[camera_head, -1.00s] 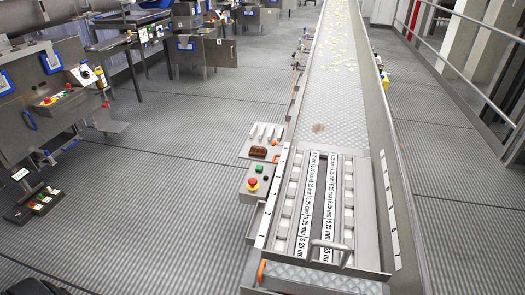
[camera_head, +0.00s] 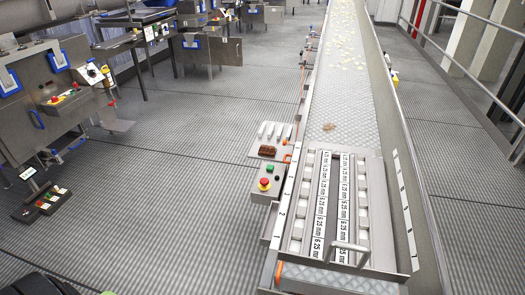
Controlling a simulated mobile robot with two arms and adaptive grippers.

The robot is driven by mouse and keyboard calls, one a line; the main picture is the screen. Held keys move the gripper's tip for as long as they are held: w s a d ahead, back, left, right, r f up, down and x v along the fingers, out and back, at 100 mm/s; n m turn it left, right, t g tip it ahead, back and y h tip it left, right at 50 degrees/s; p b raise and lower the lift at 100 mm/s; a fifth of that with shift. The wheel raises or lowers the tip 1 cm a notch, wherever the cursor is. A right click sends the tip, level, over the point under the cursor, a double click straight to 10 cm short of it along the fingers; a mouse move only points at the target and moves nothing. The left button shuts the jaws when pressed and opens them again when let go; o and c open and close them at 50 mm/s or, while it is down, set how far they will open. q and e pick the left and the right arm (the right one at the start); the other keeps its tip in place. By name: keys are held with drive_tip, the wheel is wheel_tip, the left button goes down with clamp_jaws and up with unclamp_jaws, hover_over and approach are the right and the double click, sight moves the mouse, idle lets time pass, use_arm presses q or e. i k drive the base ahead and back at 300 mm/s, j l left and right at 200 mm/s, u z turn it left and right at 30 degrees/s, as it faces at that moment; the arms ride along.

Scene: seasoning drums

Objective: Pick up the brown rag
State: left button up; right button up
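Two brown things show in the head view. A small crumpled brown patch (camera_head: 328,127), shaped like a rag, lies on the metal conveyor belt (camera_head: 338,105) just beyond the slotted grid section. A dark brown block-like item (camera_head: 267,151) lies on the small side plate (camera_head: 254,144) left of the conveyor, below several pale upright pieces. Both are small, and I cannot tell for certain which is the rag. Neither of my grippers is in view, and nothing touches either brown thing.
A control box (camera_head: 266,184) with red and green buttons sits left of the conveyor. A grid with labelled strips and a metal handle (camera_head: 349,248) fills the near end. Machines (camera_head: 50,88) stand at left, a railing (camera_head: 462,75) at right. The floor (camera_head: 170,190) between is open.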

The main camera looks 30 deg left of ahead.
sight(270, 151)
drive_tip(key=j+z, duration=0.25)
drive_tip(key=j, duration=0.65)
drive_tip(key=j+z, duration=0.3)
drive_tip(key=j, duration=0.6)
drive_tip(key=j+z, duration=0.25)
drive_tip(key=j, duration=0.65)
drive_tip(key=k, duration=0.05)
